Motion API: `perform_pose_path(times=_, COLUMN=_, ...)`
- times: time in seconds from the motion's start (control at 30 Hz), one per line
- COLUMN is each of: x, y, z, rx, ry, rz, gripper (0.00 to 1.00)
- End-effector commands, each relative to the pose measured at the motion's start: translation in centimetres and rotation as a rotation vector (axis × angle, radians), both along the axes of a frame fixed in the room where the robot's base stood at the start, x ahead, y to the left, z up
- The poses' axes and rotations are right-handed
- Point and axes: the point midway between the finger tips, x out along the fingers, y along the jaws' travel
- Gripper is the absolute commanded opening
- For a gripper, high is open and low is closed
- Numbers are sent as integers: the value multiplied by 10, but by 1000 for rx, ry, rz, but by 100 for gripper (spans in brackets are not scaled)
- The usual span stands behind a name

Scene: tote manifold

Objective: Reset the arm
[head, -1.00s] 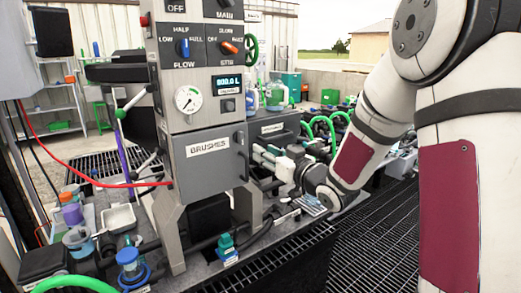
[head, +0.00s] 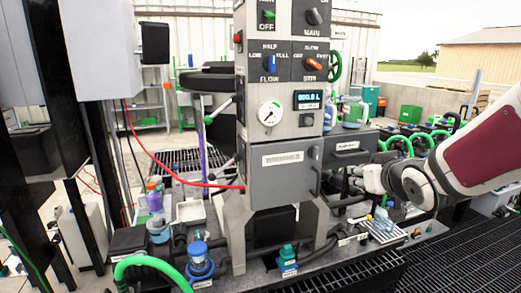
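My arm reaches in from the right edge of the head view, with maroon and white links. My gripper (head: 362,177) is at its left end, pale and small, beside the right side of the grey control cabinet. It appears in front of or close to the cabinet's right-hand drawer. The fingers are too small and blurred to tell whether they are open or holding anything.
The grey cabinet (head: 281,172) with knobs, gauge and display stands in the middle. A red hose (head: 165,168) runs to its left. Blue-capped and teal-capped fittings (head: 287,257) sit on the front bench. Dark floor grating (head: 450,255) lies clear at lower right.

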Motion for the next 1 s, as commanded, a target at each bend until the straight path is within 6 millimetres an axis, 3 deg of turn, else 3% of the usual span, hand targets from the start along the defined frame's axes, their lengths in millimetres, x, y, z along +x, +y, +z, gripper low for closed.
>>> perform_pose_path(times=0.03, x=-20, y=1, z=10, rx=-13, ry=41, rz=-28, gripper=32)
perform_pose_path(times=0.27, x=-125, y=5, z=13, rx=-6, ry=305, rz=-144, gripper=32)
perform_pose_path(times=0.5, x=-250, y=31, z=5, rx=65, ry=588, rz=-155, gripper=32)
perform_pose_path(times=0.6, x=-289, y=43, z=0, rx=89, ry=679, rz=-135, gripper=32)
perform_pose_path(times=0.7, x=-316, y=51, z=-3, rx=106, ry=743, rz=-117, gripper=32)
perform_pose_path(times=0.8, x=-329, y=54, z=-4, rx=115, ry=774, rz=-107, gripper=32)
perform_pose_path(times=1.0, x=-332, y=55, z=-5, rx=117, ry=784, rz=-105, gripper=32)
